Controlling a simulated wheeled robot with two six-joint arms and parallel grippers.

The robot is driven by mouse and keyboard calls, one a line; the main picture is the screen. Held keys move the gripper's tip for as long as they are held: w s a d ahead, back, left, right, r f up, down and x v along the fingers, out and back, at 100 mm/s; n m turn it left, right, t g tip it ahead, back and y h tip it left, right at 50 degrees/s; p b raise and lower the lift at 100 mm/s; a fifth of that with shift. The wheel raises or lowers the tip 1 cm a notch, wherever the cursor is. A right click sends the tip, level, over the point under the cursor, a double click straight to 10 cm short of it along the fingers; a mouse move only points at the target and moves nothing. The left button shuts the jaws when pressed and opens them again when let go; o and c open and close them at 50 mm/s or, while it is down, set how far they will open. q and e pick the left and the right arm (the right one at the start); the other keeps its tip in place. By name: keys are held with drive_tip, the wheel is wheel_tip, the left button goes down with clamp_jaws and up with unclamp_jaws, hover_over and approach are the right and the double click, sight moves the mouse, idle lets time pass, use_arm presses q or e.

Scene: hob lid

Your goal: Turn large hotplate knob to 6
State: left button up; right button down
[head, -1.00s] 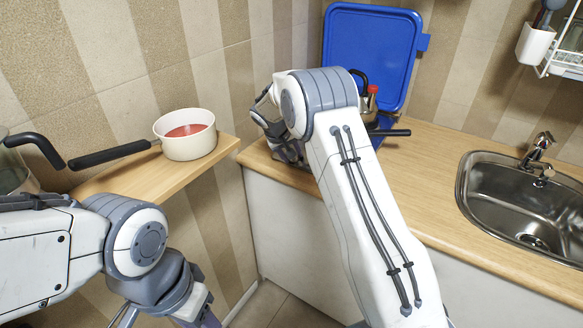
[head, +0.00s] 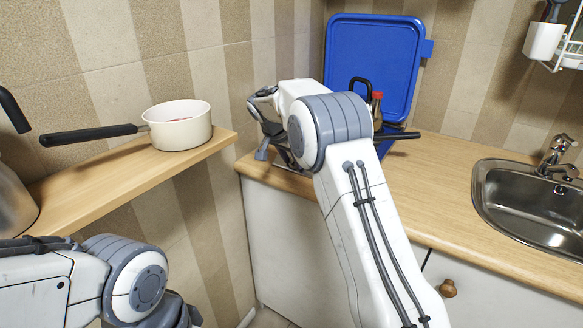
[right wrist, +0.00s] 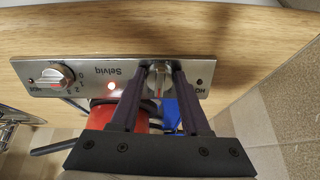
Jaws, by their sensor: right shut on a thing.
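In the right wrist view, a metal hob panel (right wrist: 87,83) shows upside down with two knobs and a lit red lamp. My right gripper (right wrist: 160,74) is shut on the right-hand knob (right wrist: 158,80), one finger on each side. The other knob (right wrist: 54,77) has a numbered scale. The picture does not clearly show which number the held knob points to. In the head view my right arm hides the panel and most of the hob. The blue hob lid (head: 372,65) stands upright behind it. My left gripper is out of view.
A cream saucepan (head: 178,128) stands on a wooden shelf (head: 95,180) at left, its black handle pointing left. A red-topped item (head: 377,98) and a black pan handle (head: 398,135) are beside my right arm. The worktop (head: 430,175) is clear towards the sink (head: 530,195).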

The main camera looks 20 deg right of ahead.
drive_tip(key=m+b, duration=0.1)
drive_tip(key=m, duration=0.1)
drive_tip(key=m+b, duration=0.1)
drive_tip(key=shift+a+f+m, duration=0.1)
drive_tip(key=shift+f+m, duration=0.1)
drive_tip(key=shift+m, duration=0.2)
drive_tip(key=m+b, duration=0.1)
drive_tip(key=m, duration=0.3)
drive_tip(key=shift+b, duration=0.35)
drive_tip(key=m+b, duration=0.1)
drive_tip(key=m, duration=0.3)
drive_tip(key=shift+w+r+m, duration=0.1)
drive_tip(key=shift+w+m, duration=0.05)
drive_tip(key=shift+m, duration=0.25)
drive_tip(key=m+b, duration=0.1)
drive_tip(key=m, duration=0.3)
drive_tip(key=shift+r, duration=0.1)
drive_tip(key=shift+m, duration=0.3)
drive_tip(key=shift+c, duration=1.9)
unclamp_jaws()
drive_tip(key=shift+w+r, duration=0.1)
